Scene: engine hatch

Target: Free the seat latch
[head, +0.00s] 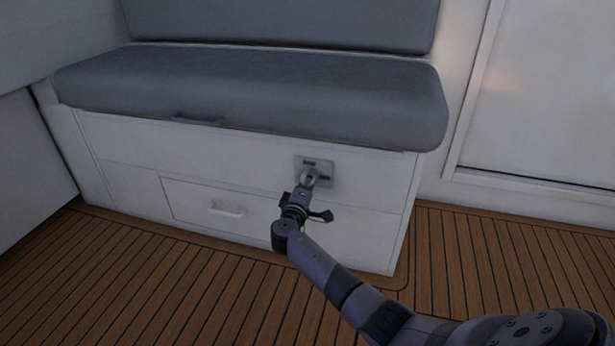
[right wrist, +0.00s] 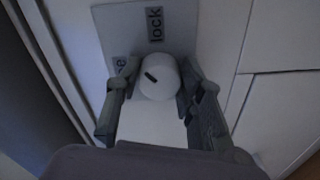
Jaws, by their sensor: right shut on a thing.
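The seat latch is a grey plate (head: 322,170) with a round knob on the white front of the bench, below the seat cushion. In the right wrist view the plate (right wrist: 128,35) carries the word "lock" and part of another word. The pale round knob (right wrist: 160,78) has a dark mark on it that points up and left. My right gripper (head: 309,180) is at the plate, and its fingers (right wrist: 158,90) are shut on the knob from both sides. My left gripper is in neither view.
The grey seat cushion (head: 250,92) overhangs the bench front, with a dark handle (head: 198,121) at its front edge. A drawer with a white handle (head: 228,211) is left of my right gripper. The plank floor (head: 150,285) is clear.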

